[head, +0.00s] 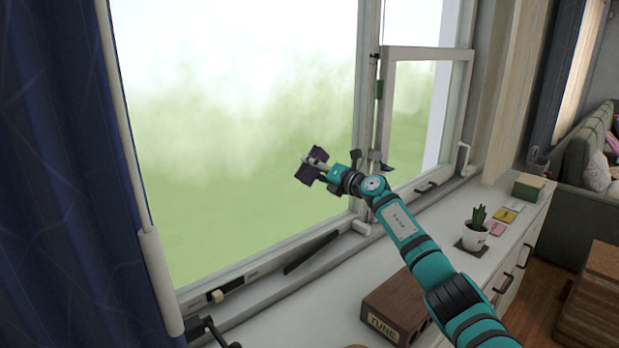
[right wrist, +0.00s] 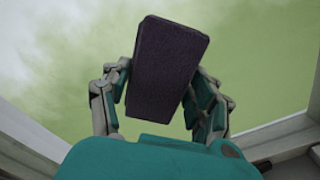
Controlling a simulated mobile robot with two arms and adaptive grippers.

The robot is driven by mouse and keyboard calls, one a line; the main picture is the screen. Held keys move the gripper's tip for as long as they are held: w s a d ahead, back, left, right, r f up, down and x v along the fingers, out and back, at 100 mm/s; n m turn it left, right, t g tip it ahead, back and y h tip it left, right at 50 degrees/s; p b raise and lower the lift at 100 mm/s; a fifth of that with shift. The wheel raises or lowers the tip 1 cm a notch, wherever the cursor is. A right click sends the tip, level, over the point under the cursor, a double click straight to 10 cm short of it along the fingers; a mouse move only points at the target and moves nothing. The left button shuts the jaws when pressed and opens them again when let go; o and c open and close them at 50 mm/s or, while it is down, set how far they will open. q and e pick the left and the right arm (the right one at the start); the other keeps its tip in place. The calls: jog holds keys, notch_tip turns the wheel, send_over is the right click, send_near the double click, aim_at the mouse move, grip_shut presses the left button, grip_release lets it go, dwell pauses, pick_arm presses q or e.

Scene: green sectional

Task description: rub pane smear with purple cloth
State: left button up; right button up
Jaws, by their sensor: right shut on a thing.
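The purple cloth (head: 306,175) is a dark, folded pad held at the end of my right arm, in front of the large window pane (head: 240,120). My right gripper (head: 316,162) is shut on it. In the right wrist view the cloth (right wrist: 165,68) sits tilted between the two fingers of the gripper (right wrist: 160,95), with the pane behind it. I cannot tell whether the cloth touches the glass. The pane looks hazy white above and green below; I cannot tell a smear from the blurred outdoors. My left gripper is not in view.
A blue curtain (head: 60,170) hangs at the left. A brown box (head: 398,302), a potted cactus (head: 476,232), coloured cards (head: 495,228) and a green-brown box (head: 528,187) stand on the white sill top (head: 330,292). A smaller casement (head: 425,115) is right of the pane.

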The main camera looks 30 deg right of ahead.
jog(key=shift+d+f, duration=0.15)
jog(key=shift+d, duration=0.2)
jog(key=shift+d+b, duration=0.15)
jog(key=shift+b, duration=0.15)
jog(key=shift+r, duration=0.2)
jog(key=s+p, duration=0.3)
jog(key=s, duration=0.3)
jog(key=shift+d+p, duration=0.3)
jog(key=shift+d, duration=0.1)
